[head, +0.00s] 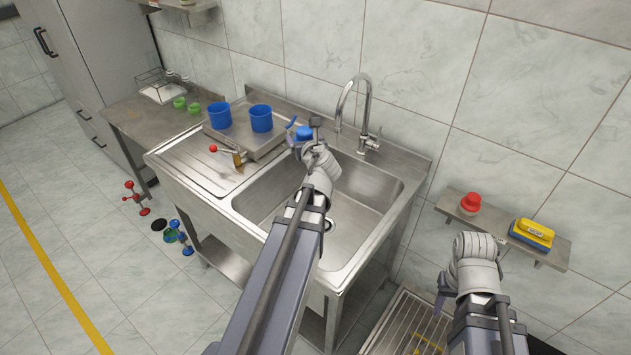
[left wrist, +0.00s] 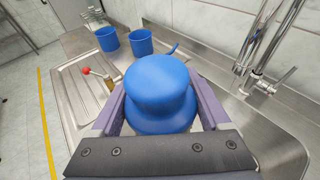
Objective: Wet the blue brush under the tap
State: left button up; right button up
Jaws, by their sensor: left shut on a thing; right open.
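The blue brush (head: 303,133) has a rounded knob over a wider round body. In the left wrist view the brush (left wrist: 160,88) sits between the two fingers of my left gripper (left wrist: 160,112), which is shut on it. Its underside is hidden. In the head view my left gripper (head: 305,145) is over the back left part of the sink, left of the tap. The curved metal tap (head: 366,98) stands behind the basin; it also shows in the left wrist view (left wrist: 262,45). I see no water running. My right gripper (head: 443,290) is open at the lower right, below the wall shelf.
Two blue cups (head: 220,115) stand on a tray behind the drainboard (head: 198,168). A red-knobbed tool (head: 214,148) lies there. The wall shelf (head: 489,228) holds a red knobbed item (head: 471,202) and a yellow-blue block (head: 532,234). The basin (head: 365,190) looks empty.

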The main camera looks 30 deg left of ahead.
pick_arm(q)
jog(key=d+f+b, duration=0.4)
jog(key=f+b, duration=0.5)
jog(key=f, duration=0.2)
jog(key=shift+s+d+m+t+b, duration=0.25)
jog(key=shift+s+m+t+b, duration=0.05)
jog(key=shift+s+m, duration=0.1)
jog(key=shift+w+f, duration=0.1)
jog(key=shift+w, duration=0.15)
jog(key=w+f+b, duration=0.2)
jog(key=w, duration=1.1)
jog(key=shift+w+a+f+b, duration=0.15)
jog(key=shift+w+f+b, duration=0.15)
jog(key=shift+f+b, duration=0.1)
jog(key=shift+s, duration=0.1)
jog(key=s, duration=0.8)
